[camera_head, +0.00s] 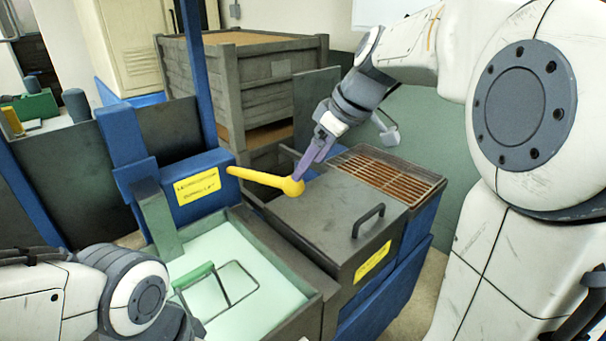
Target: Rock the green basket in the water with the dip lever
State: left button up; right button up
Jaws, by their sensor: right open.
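The dip lever (262,178) is a yellow bar. It runs from a blue post with a yellow label to a round knob at its right end. My right gripper (303,172) has purple fingers and is open. It points down with its fingertips at the knob; I cannot tell whether they touch it or straddle it. The green basket shows as a green handle bar (194,276) and a thin wire frame in the tank of pale green water (262,294); its lower part is hidden. My left arm is at the bottom left, and its gripper is out of view.
A grey lid with a dark handle (368,220) lies right of the tank. A rusty grate (388,174) is behind it. A large grey crate (262,88) stands at the back. A blue upright (197,75) rises behind the lever's post.

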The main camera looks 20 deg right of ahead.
jog(key=shift+s+d+r, duration=0.15)
jog(key=shift+s+r, duration=0.05)
jog(key=shift+r, duration=0.2)
